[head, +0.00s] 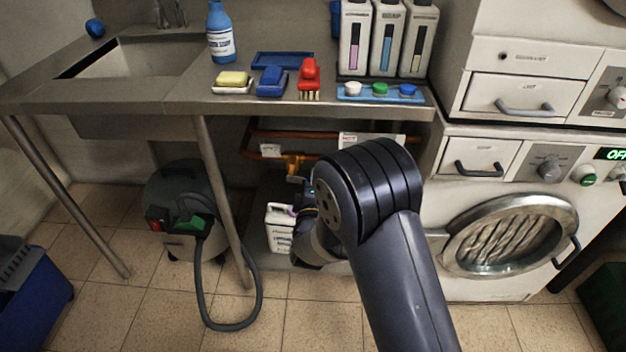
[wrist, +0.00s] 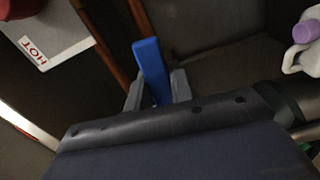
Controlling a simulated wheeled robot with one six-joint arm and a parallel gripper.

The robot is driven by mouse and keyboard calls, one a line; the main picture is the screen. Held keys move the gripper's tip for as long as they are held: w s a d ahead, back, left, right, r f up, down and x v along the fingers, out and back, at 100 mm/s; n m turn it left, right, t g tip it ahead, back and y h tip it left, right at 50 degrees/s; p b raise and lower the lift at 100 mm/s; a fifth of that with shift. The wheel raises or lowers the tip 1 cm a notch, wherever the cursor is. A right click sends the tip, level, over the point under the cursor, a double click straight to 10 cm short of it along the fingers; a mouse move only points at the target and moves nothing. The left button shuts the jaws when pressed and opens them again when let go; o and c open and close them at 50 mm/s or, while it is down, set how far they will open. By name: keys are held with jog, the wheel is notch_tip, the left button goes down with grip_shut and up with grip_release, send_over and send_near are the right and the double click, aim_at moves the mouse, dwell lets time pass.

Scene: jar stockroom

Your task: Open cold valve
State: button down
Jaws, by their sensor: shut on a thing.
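A blue valve handle (wrist: 152,70) stands up between the fingers of my gripper (wrist: 157,92) in the wrist view. The fingers are shut on it. In the head view my own arm hides the gripper and this handle under the counter. A white sign reading HOT (wrist: 36,48) is at the upper left of the wrist view, beside a copper-coloured pipe (wrist: 98,38). In the head view an orange-yellow fitting (head: 293,163) shows below the copper pipe (head: 290,133), left of my arm.
A white jug (head: 279,228) stands under the counter; its purple cap (wrist: 306,30) shows in the wrist view. A counter leg (head: 222,200) and a vacuum with a hose (head: 203,285) are to the left. A washing machine (head: 455,275) is to the right.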

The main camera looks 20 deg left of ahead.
jog(key=shift+r+n, duration=0.3)
jog(key=shift+n, duration=0.2)
jog(key=shift+p, duration=0.3)
jog(key=c, duration=1.2)
grip_release()
jog(key=shift+c, duration=0.2)
jog(key=p+v, duration=0.1)
jog(key=v, duration=1)
jog(key=shift+w+a, duration=0.15)
jog(key=shift+w, duration=0.05)
